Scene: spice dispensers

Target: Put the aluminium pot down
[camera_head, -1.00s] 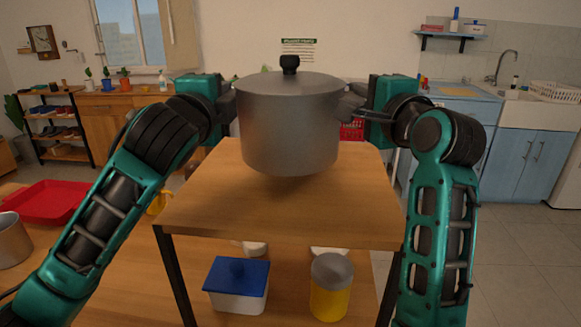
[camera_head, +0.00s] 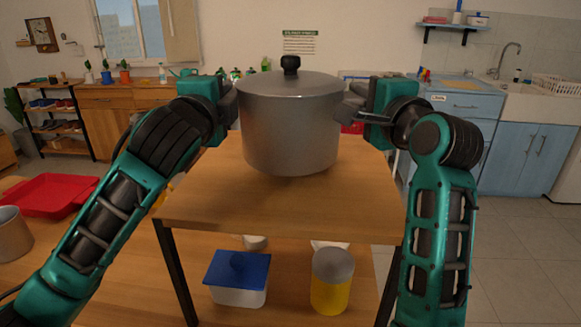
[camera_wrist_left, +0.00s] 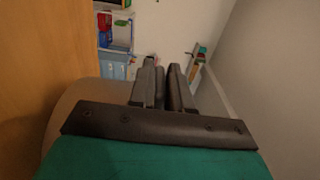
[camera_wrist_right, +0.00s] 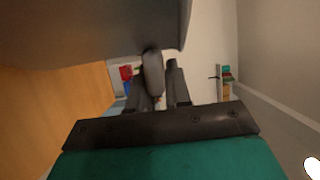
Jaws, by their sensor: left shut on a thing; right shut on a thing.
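The aluminium pot (camera_head: 290,125) is large and grey, upright, with its lid (camera_head: 290,83) and black knob on. It is over the small wooden table (camera_head: 285,205), its base at or very close to the top; I cannot tell if it touches. My left gripper (camera_head: 234,104) is shut at the pot's left side, my right gripper (camera_head: 346,112) at its right side. Both are on its side handles, which are mostly hidden by the fingers. In the right wrist view, the pot (camera_wrist_right: 90,30) fills the upper left above the fingers.
Below the tabletop are a blue-lidded white container (camera_head: 238,279) and a yellow jar with a grey lid (camera_head: 332,281). A red tray (camera_head: 48,194) and a grey pot (camera_head: 12,234) are at left. The tabletop's front is clear.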

